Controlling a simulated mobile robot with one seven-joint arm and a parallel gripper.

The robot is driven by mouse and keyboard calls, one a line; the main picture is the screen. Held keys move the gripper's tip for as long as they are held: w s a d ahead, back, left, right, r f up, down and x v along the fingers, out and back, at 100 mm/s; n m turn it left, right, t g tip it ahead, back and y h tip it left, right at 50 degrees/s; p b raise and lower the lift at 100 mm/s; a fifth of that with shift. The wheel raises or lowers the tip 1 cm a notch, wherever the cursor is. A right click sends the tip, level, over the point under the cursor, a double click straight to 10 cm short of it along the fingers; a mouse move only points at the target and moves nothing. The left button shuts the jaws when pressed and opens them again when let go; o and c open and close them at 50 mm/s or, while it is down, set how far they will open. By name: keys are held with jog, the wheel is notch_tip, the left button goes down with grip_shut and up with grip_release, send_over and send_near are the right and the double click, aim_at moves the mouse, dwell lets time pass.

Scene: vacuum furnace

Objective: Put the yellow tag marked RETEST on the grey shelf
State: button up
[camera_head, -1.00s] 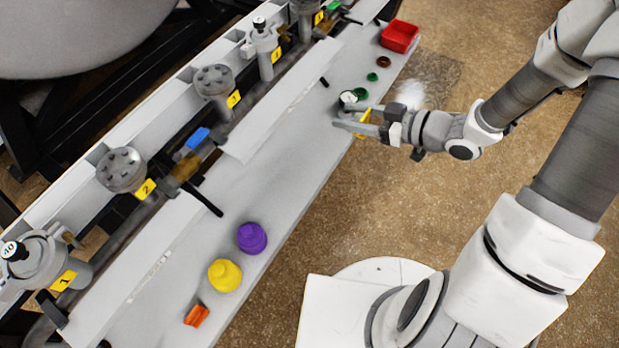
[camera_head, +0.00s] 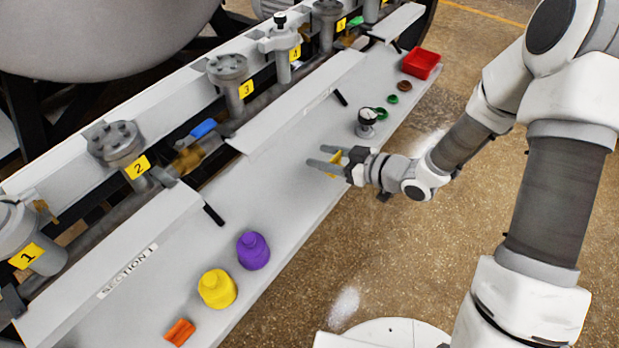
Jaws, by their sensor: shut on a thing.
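A yellow tag (camera_head: 336,161) is held between the fingers of my gripper (camera_head: 319,156). Only a small part of it shows, and its marking cannot be read. My gripper is shut on it, with the fingers pointing left over the long grey shelf (camera_head: 285,195). The tag is near the shelf's front edge, in the stretch between the purple knob and the small gauge. I cannot tell how high it is above the surface.
On the shelf stand a purple knob (camera_head: 253,251), a yellow knob (camera_head: 217,289), an orange piece (camera_head: 180,332), a gauge (camera_head: 367,121) and a red bin (camera_head: 421,64). Numbered valves (camera_head: 230,82) line the back. The shelf's middle stretch is clear.

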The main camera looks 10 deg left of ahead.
aim_at(308, 179)
jog(key=a+f, duration=0.1)
jog(key=a, duration=0.1)
jog(key=a+f+b, duration=0.1)
jog(key=shift+s+a+f, duration=0.1)
jog(key=shift+a+f, duration=0.2)
jog(key=shift+a, duration=0.1)
jog(key=shift+f+b, duration=0.8)
jog(key=shift+f, duration=1)
jog(key=shift+f, duration=0.25)
jog(key=o, duration=1.3)
jog(key=shift+r, duration=0.15)
